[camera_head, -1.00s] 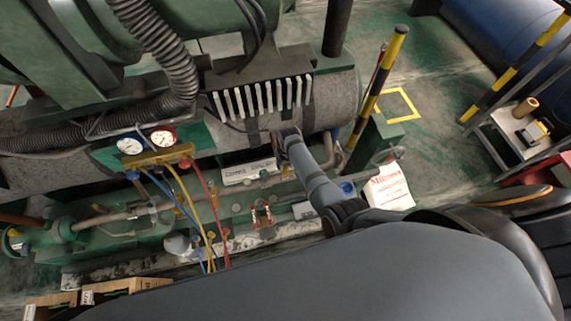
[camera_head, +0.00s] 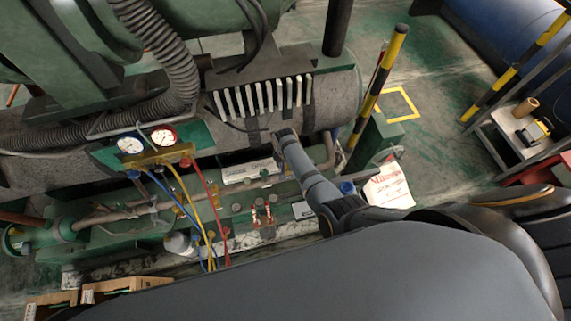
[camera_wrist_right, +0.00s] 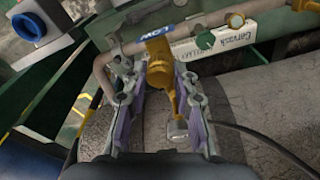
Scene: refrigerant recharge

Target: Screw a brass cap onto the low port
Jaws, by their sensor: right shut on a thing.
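In the right wrist view, the blue LOW label (camera_wrist_right: 172,34) sits on the pipework beside a yellow-brass fitting (camera_wrist_right: 158,47) of the low port. My right gripper (camera_wrist_right: 160,85) is around brass-coloured parts there, its two purple-padded fingers on either side. It is shut on the brass cap; the cap and the port overlap, so I cannot tell how they are seated. A silver round end (camera_wrist_right: 178,129) shows between the fingers. In the head view, my right gripper (camera_head: 284,134) is by the grey tank, and its tip is hard to make out. My left gripper is not in view.
A gauge manifold (camera_head: 160,157) with blue, yellow and red hoses stands to the left. A white label (camera_head: 250,171) and grey pipe (camera_wrist_right: 110,65) lie close to the gripper. A dark cable (camera_wrist_right: 265,140) crosses the tank.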

